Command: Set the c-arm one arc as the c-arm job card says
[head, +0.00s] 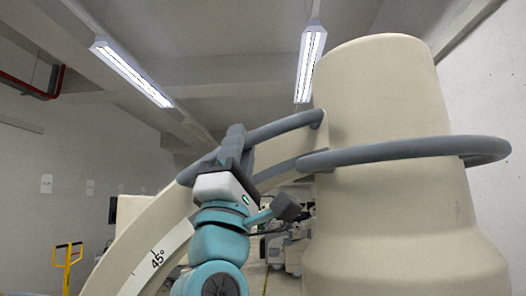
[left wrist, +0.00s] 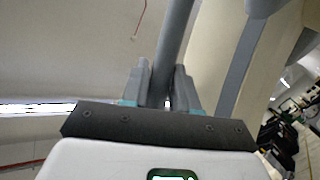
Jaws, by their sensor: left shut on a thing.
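The c-arm one arc (head: 128,242) is a beige curved band rising from lower left towards the big beige cylindrical housing (head: 385,215). A white scale label (head: 165,256) on the arc reads 45°. A grey rail (head: 285,127) runs along the arc's upper side. My left gripper (head: 236,150) is shut on this rail, left of the housing. In the left wrist view, the rail (left wrist: 177,40) passes between the fingers of the left gripper (left wrist: 170,85). My right gripper is out of view. I cannot make out a readable job card.
A grey ring bar (head: 410,151) circles the housing close to my left arm. A yellow trolley (head: 68,255) stands at the far left. Grey equipment (head: 293,250) stands in the background between arc and housing. Small white sheets (head: 46,183) hang on the left wall.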

